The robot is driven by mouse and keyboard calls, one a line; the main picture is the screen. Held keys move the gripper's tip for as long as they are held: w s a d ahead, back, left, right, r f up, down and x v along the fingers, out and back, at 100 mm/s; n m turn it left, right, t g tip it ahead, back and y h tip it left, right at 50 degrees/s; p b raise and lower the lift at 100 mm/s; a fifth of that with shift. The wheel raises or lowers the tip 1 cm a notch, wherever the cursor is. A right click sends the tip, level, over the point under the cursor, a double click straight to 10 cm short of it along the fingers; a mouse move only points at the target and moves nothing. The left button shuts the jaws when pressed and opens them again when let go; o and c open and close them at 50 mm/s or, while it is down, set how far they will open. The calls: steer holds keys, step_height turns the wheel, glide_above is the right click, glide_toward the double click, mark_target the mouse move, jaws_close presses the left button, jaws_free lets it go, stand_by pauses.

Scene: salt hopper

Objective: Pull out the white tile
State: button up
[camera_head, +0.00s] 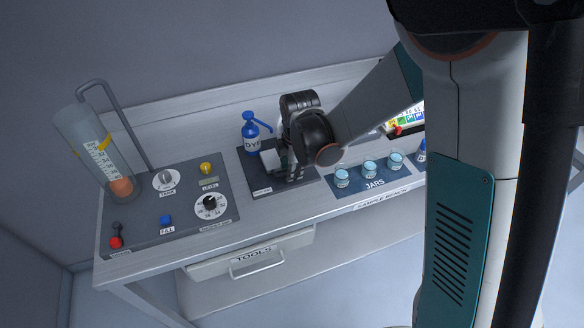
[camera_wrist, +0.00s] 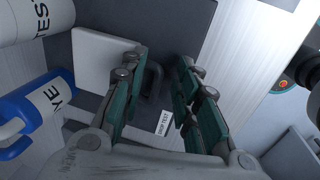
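The white tile (camera_wrist: 92,58) lies on a dark grey panel in the wrist view, left of my fingers. In the head view it shows as a small pale patch (camera_head: 269,159) beside my gripper. My gripper (camera_wrist: 156,68) is open, with one finger on each side of a dark loop-shaped piece (camera_wrist: 152,82) next to the tile's right edge. I cannot tell whether the fingers touch it. The left finger covers part of the tile's right side. In the head view my gripper (camera_head: 294,168) is low over the dark panel, partly hidden by my wrist.
A blue pump bottle (camera_head: 250,132) stands close behind the tile; a blue bottle (camera_wrist: 38,108) and a white lettered cylinder (camera_wrist: 35,18) crowd the wrist view's left. Several jars (camera_head: 369,168) stand right on a blue mat. A control panel (camera_head: 190,212) with knobs lies left.

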jaws_close()
steer(key=s, duration=0.2)
steer(key=s+d, duration=0.1)
steer(key=s, duration=0.2)
steer(key=s+d+b, duration=0.1)
steer(key=s, duration=0.2)
steer(key=shift+d, duration=0.1)
steer(key=shift+w, duration=0.1)
jaws_free()
steer(key=shift+r, duration=0.15)
steer(key=shift+r, duration=0.3)
step_height(320, 180, up, 6)
steer(key=s, duration=0.1)
steer(key=shift+s+d+r, duration=0.25)
